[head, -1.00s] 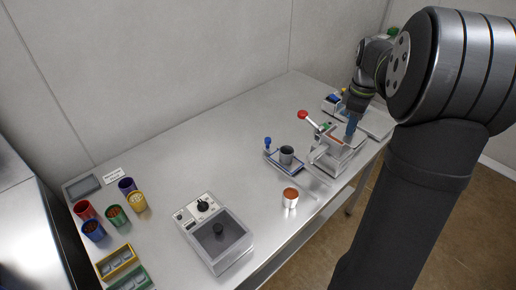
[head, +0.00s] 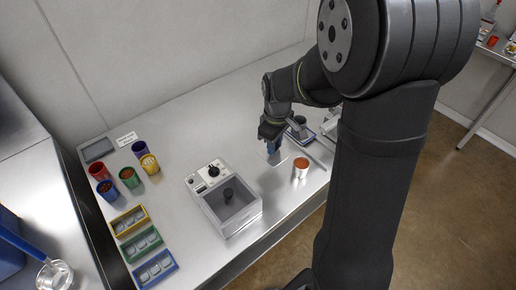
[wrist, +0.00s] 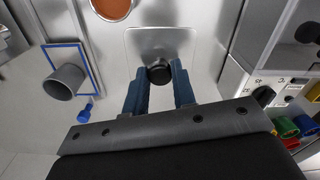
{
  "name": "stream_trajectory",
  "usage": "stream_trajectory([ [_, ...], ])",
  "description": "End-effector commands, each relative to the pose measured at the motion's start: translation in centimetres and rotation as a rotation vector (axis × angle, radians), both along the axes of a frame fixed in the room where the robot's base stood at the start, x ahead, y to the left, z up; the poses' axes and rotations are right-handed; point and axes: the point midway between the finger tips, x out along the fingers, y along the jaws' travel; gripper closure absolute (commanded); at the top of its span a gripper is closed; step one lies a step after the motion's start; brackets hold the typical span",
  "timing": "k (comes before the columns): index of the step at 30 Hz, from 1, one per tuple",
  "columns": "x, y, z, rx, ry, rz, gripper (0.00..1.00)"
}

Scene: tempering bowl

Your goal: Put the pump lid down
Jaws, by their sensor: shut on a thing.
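The pump lid (wrist: 160,45) is a clear, rounded square plate with a black knob, seen from above in the wrist view. My gripper (wrist: 159,86) has its blue fingers shut on the black knob. In the head view my gripper (head: 273,152) points down at the bare tabletop, between the grey machine and the orange-filled cup. The lid (head: 264,155) shows there only as a faint clear plate under the fingers. I cannot tell whether it touches the table.
The grey machine (head: 207,181) with a dial and an open tub stands to the left. The orange-filled cup (head: 301,169) is close to the right. A grey cup (wrist: 64,82) stands on a blue-edged mat (wrist: 83,52). Coloured cups (head: 127,176) and trays (head: 143,243) are farther left.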

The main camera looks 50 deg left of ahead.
Motion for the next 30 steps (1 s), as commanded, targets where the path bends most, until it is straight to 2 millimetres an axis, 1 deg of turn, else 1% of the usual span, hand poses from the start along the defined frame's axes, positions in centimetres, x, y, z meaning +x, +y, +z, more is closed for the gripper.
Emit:
stream_trajectory([
  [1, -0.8, 1.0, -0.8, -0.002, 0.001, 0.005, 1.0],
  [3, -1.6, 2.3, -1.7, -0.001, 0.001, 0.004, 1.0],
  [6, -2.5, 3.6, -2.6, -0.001, 0.001, 0.002, 1.0],
  [9, -3.0, 4.4, -3.2, 0.0, 0.0, 0.001, 1.0],
  [14, -3.2, 4.6, -4.0, -0.001, 0.0, -0.001, 1.0],
  [21, -3.1, 4.6, -7.2, -0.001, 0.001, -0.001, 1.0],
  [30, -3.1, 4.6, -7.4, 0.0, 0.0, -0.001, 1.0],
])
